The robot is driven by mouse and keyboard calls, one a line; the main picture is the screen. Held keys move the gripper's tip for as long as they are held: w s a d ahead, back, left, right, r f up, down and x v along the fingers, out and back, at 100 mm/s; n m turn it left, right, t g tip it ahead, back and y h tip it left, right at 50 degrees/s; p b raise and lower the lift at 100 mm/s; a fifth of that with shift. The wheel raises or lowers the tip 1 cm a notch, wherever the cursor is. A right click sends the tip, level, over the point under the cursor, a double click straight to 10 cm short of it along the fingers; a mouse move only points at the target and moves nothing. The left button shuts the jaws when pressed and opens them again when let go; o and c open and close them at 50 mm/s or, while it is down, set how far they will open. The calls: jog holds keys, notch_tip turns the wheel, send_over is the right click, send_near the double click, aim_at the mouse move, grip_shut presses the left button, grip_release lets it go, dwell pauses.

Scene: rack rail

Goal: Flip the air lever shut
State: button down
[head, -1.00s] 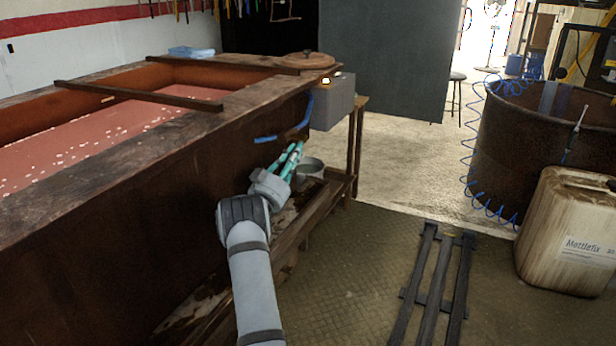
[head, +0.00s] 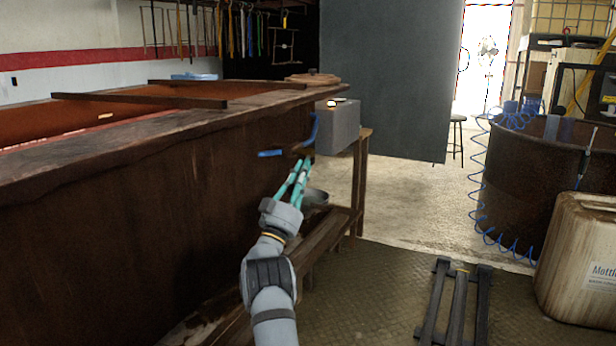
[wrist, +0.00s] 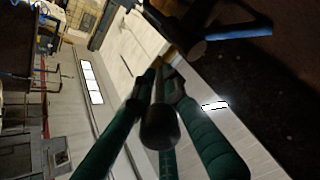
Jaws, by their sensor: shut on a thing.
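The blue air lever (head: 270,153) sticks out to the left, nearly level, from a brown fitting (head: 300,150) on the dark vat's side. It also shows at the top of the wrist view (wrist: 240,33), to the right of the fitting (wrist: 192,48). My gripper (head: 304,164) is just below the fitting, its teal fingers pointing up. In the wrist view the fingers (wrist: 165,76) are close together around a dark round-ended piece (wrist: 158,128). I cannot tell what this piece is. The fingers appear apart from the blue handle. Whether the fingertips touch the fitting is unclear.
A grey box (head: 338,128) and a blue hose (head: 313,128) are just above the gripper. A metal bowl (head: 316,197) sits on a low wooden shelf behind it. The floor between is open.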

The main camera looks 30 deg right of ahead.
jog(key=shift+w+a+f, duration=0.1)
jog(key=shift+a+f, duration=0.05)
jog(key=shift+f, duration=0.3)
jog(key=c, duration=1.9)
grip_release()
jog(key=shift+a+r, duration=0.15)
jog(key=shift+r, duration=0.05)
jog(key=shift+o, duration=0.3)
jog(key=shift+r, duration=0.1)
jog(key=v, duration=0.3)
jog(key=s+a, duration=0.7)
jog(key=a, duration=0.2)
jog(key=shift+a, duration=0.35)
jog(key=shift+c, duration=0.3)
